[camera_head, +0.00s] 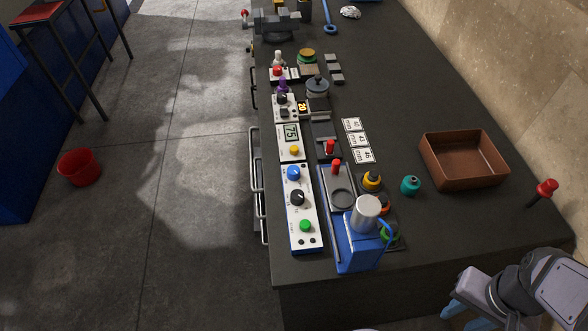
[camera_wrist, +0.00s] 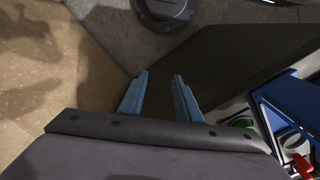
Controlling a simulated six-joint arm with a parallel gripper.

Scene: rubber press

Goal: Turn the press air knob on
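In the head view, a white control panel with blue edges (camera_head: 313,240) stands on the bench left of the blue press (camera_head: 358,253). It carries a blue knob (camera_head: 293,173), a black knob (camera_head: 297,197) and a green button (camera_head: 305,225). The labels are too small to read, so I cannot tell which knob is the air knob. My gripper (camera_head: 464,312) is at the lower right, well away from the panel. In the wrist view, its blue fingers (camera_wrist: 159,78) are apart with nothing between them. Part of the blue press (camera_wrist: 285,108) shows at that view's right edge.
A brown tray (camera_head: 430,163), a teal knob-like part (camera_head: 410,185) and a red-topped post (camera_head: 545,188) stand on the right of the dark bench. The press has a silver cylinder (camera_head: 366,213) and red-handled parts behind it. The bench's near right is bare.

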